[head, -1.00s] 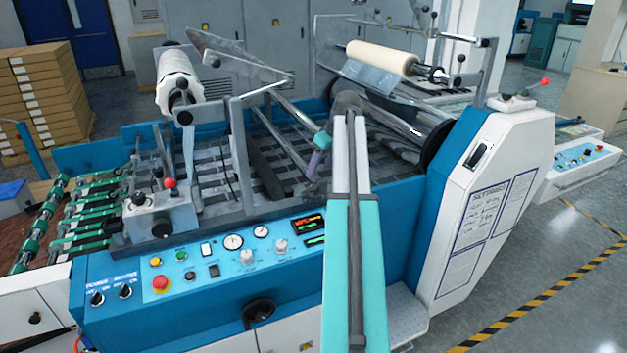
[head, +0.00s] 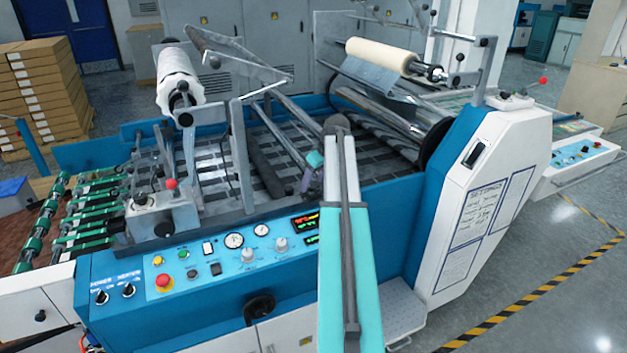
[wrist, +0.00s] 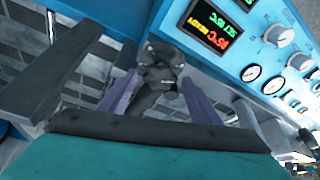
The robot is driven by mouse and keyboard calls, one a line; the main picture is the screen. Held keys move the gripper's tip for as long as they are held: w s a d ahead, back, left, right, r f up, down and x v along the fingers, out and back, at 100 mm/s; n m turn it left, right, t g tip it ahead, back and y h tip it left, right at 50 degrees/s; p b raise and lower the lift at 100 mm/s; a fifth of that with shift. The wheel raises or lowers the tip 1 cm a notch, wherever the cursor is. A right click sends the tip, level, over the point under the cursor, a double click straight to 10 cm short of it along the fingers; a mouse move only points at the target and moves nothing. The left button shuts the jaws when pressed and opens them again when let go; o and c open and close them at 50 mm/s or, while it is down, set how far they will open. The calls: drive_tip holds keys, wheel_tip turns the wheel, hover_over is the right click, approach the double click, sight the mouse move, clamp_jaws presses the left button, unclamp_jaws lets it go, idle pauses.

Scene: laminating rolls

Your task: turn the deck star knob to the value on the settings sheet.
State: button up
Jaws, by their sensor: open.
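The deck star knob (wrist: 160,58) is dark grey and lobed. In the wrist view it stands between the two purple fingers of my gripper (wrist: 159,88), which are apart; I cannot tell whether either finger touches it. In the head view my gripper (head: 311,172) is low over the machine's slatted deck, left of my arm, and I cannot make out the knob there. The settings sheet (head: 477,214) is on the white end panel at the right; its handwriting is too small to read.
Grey bars and rollers (head: 268,168) cross the deck left of my gripper. A cream film roll (head: 380,56) is mounted above, behind the deck.

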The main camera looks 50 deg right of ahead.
drive_tip(key=c, duration=1)
drive_tip(key=shift+c, duration=0.2)
